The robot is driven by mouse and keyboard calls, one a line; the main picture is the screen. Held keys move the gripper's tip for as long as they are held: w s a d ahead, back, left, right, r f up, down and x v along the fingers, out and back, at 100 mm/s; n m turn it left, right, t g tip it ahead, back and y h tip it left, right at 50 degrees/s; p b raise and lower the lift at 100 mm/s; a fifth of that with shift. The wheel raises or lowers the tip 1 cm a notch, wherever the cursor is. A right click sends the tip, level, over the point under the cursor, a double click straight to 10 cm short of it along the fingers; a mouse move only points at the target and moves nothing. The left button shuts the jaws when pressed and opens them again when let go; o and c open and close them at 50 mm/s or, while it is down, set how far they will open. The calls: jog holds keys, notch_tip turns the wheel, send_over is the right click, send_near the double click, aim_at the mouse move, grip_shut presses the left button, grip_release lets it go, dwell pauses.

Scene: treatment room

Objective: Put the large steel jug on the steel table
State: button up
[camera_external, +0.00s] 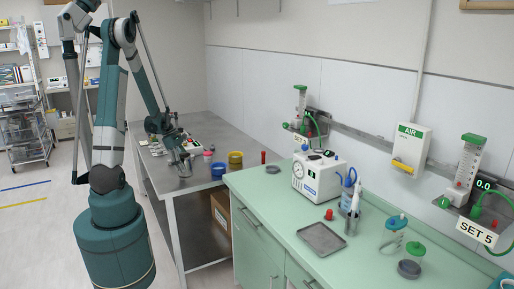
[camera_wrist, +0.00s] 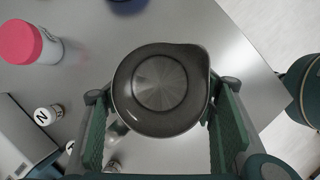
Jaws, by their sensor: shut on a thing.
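The large steel jug (camera_wrist: 160,88) is in the middle of the wrist view, seen from above, its spout toward the upper right. My gripper (camera_wrist: 160,130) is shut on the jug, with one green finger on each side of it. In the external view my gripper (camera_external: 181,152) is low over the front part of the steel table (camera_external: 190,205); the jug is largely hidden there by the gripper. The grey top of the steel table (camera_wrist: 225,65) lies beneath the jug in the wrist view. I cannot tell whether the jug's base touches it.
A pink-capped bottle (camera_wrist: 32,42) and a small bottle marked N (camera_wrist: 47,115) stand to the left in the wrist view. A green counter (camera_external: 270,205) adjoins the table.

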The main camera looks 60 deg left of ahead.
jog(key=shift+f, duration=0.1)
jog(key=o, duration=1.1)
jog(key=shift+o, duration=0.2)
jog(key=p+v, duration=0.5)
jog(key=v, duration=0.7)
jog(key=shift+s+r+p, duration=0.2)
jog(key=shift+p, duration=0.15)
